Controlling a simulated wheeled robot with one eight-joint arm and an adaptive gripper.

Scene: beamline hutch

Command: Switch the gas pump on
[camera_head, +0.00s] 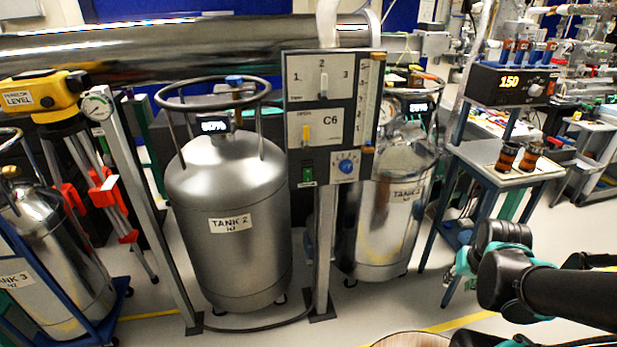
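A grey control panel (331,120) stands on a post in the middle of the head view. Its top plate has a selector marked 1, 2, 3 with a pale lever (323,85) pointing up toward 2. Below, a plate marked C6 has a yellow lever (306,134) beside the word OPEN. A small green switch (308,173) with an unreadable label sits at the lower left, beside a blue dial (346,166). No part is readably marked as the gas pump. My arm enters at the lower right, apart from the panel; my gripper is not identifiable in view.
Tank 2 (228,264) stands left of the panel post, and another tank (388,225) stands close behind it on the right. Tank 3 (68,275) is at far left. A small table (520,178) with two brown jars stands right, below a box reading 150 (508,86).

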